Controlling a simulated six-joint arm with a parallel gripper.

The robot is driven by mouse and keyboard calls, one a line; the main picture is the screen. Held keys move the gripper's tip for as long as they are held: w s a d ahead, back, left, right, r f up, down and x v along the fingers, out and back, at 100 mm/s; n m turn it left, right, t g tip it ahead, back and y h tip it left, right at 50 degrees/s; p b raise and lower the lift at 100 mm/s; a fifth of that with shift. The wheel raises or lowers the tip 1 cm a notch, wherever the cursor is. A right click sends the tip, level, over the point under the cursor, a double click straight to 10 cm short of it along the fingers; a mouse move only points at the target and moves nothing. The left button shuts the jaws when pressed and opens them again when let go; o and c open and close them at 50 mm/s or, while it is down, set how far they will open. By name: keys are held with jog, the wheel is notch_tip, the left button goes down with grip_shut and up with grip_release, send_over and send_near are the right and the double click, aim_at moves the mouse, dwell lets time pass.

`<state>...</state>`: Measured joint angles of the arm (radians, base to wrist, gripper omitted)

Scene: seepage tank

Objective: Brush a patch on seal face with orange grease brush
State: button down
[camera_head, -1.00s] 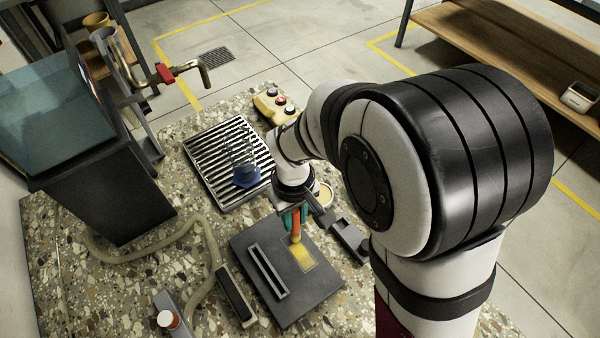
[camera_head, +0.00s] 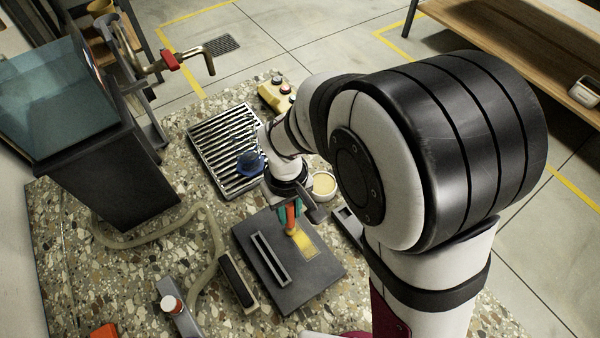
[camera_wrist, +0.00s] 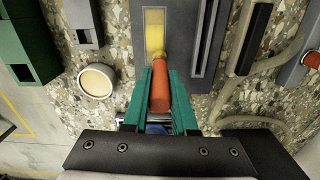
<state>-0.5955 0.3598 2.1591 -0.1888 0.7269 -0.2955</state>
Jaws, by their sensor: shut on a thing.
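My gripper (camera_wrist: 160,78) has green fingers and is shut on the orange handle (camera_wrist: 159,92) of the grease brush, which also shows in the head view (camera_head: 291,214). The brush's yellow bristles (camera_head: 301,240) point down at the dark grey plate (camera_head: 312,288), apparently the seal face. They overlap a thin-outlined rectangular patch (camera_wrist: 154,18) that looks yellowish; whether they touch it is hard to tell. A raised slotted bar (camera_head: 270,259) runs along the plate left of the patch.
A round pot of pale yellow grease (camera_head: 323,184) stands behind the plate. A metal drain rack (camera_head: 212,150) with a blue item is behind left.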

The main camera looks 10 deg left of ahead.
dwell(0.3)
jog(key=shift+w+d, duration=0.65)
jog(key=shift+d, duration=0.15)
jog(key=shift+s+a, duration=0.1)
jog(key=shift+s+a, duration=0.65)
jog(key=shift+a, duration=0.05)
jog(key=shift+w+d, duration=0.1)
jog(key=shift+w+d, duration=0.65)
jog(key=shift+d, duration=0.05)
